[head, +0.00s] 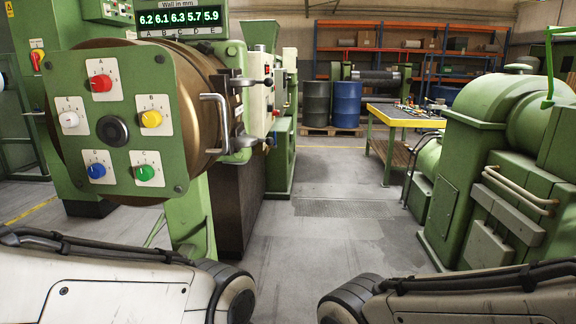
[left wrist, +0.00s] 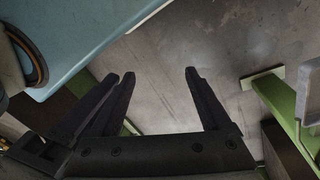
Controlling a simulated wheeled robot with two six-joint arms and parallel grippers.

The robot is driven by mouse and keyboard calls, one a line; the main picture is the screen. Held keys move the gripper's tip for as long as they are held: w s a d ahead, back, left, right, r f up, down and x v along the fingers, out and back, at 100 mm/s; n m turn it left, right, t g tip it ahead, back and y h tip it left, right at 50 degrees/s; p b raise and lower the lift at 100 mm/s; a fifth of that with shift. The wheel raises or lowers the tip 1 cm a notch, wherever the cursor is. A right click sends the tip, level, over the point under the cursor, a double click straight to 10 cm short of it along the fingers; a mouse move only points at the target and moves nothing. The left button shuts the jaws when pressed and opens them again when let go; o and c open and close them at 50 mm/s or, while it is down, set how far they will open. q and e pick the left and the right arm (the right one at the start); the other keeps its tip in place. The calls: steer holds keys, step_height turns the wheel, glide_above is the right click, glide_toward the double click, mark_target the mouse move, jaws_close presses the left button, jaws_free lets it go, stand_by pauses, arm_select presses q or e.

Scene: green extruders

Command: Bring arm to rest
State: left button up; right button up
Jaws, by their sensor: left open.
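My left gripper (left wrist: 160,78) shows in the left wrist view with its dark fingers spread apart. Nothing is between the fingers, and bare grey floor (left wrist: 160,55) lies beyond them. In the head view both of my arms show only as pale links along the bottom edge, one at the left and one at the right. Neither gripper is visible in the head view. The green extruder head (head: 62,165) stands at the left, with coloured knobs on its front face.
A digital wall-thickness display (head: 180,18) sits above the extruder. Large green machinery (head: 460,160) stands at the right. A yellow-edged table (head: 405,120) and blue drum (head: 347,104) are farther back. The grey floor between is clear. A green frame (left wrist: 290,105) is at the right in the left wrist view.

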arm_select(q)
step_height(320, 180, up, 15)
steer(key=s+m+p, duration=0.1)
steer(key=p, duration=1.4)
steer(key=shift+s+a+f+m+y, duration=0.15)
steer(key=shift+a+m+y, duration=0.15)
steer(key=shift+a, duration=0.05)
stand_by(0.3)
